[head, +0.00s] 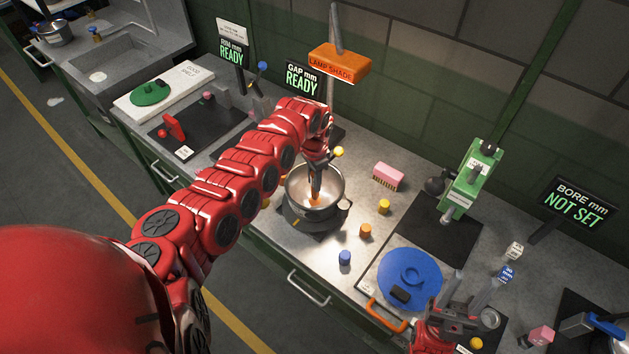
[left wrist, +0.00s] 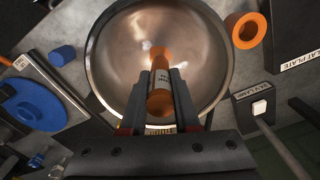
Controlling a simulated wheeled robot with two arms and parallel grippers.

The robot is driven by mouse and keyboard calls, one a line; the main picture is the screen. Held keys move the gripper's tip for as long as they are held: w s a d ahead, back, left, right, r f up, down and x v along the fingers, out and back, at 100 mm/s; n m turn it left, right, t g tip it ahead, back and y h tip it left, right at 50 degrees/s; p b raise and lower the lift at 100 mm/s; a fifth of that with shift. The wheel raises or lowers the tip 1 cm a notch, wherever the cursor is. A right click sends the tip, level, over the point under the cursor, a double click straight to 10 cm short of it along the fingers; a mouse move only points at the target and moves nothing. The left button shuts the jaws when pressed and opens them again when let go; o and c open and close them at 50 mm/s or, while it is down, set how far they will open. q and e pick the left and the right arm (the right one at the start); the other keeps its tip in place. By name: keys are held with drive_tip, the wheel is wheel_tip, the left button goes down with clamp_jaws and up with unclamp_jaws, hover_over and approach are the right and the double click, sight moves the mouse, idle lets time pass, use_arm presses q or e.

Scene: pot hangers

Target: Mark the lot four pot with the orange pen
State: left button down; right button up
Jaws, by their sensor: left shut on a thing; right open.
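A steel pot (head: 297,184) stands open side up on the bench in the middle of the head view. It also fills the centre of the left wrist view (left wrist: 112,55). My left gripper (head: 316,188) reaches down into the pot's opening. It is shut on the orange pen (head: 316,199), which has a white label and also shows between the fingers in the left wrist view (left wrist: 159,101). I cannot tell whether the pen's tip touches the pot. A lot number on the pot is not readable. My right gripper (head: 468,291) is open and empty at the lower right.
An orange lamp-shade block (head: 340,62) hangs on a post behind the pot. A "BORE mm NOT SET" sign (head: 577,208) stands further right.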

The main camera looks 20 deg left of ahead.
use_arm(q)
drive_tip(key=shift+r+p, duration=2.9)
drive_tip(key=shift+r, duration=1.8)
drive_tip(key=shift+r+p, duration=0.6)
drive_tip(key=shift+r, duration=2.05)
